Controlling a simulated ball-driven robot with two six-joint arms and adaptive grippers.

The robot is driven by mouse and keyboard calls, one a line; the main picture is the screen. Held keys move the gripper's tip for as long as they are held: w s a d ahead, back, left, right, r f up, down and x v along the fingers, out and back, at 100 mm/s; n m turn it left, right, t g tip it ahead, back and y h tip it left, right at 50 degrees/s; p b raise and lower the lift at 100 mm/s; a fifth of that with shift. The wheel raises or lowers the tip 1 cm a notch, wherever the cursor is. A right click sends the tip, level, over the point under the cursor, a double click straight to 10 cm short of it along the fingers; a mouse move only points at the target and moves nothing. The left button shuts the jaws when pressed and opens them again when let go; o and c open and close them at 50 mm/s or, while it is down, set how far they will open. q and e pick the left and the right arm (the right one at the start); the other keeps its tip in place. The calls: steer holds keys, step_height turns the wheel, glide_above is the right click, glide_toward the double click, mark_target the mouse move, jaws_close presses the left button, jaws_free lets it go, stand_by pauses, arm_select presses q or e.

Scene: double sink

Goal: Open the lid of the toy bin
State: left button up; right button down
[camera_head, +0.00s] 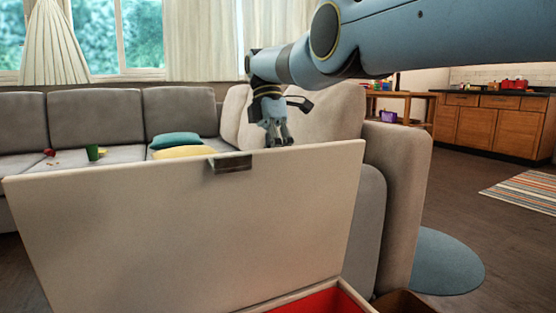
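The toy bin's lid (180,225) is a large cream panel, raised and tilted up, filling the lower left and middle. A dark metallic handle (232,165) sits at its top edge. Below the lid's lower right corner, part of the bin's red inside (322,303) shows; the rest of the bin is out of view or hidden. My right gripper (279,137) hangs pointing down at the lid's top edge, right of the handle. It holds nothing visible, and its finger opening is too small to judge. Contact with the lid is unclear. My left gripper is not in view.
A grey sofa (95,118) with teal (175,140) and yellow (184,152) cushions stands behind the lid. Its beige section (398,190) is close on the right. A round blue mat (445,262) lies on open wooden floor. Wooden cabinets (490,125) stand far right.

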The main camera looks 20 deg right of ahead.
steer(key=c, duration=1.4)
jaws_free()
steer(key=shift+r, duration=0.15)
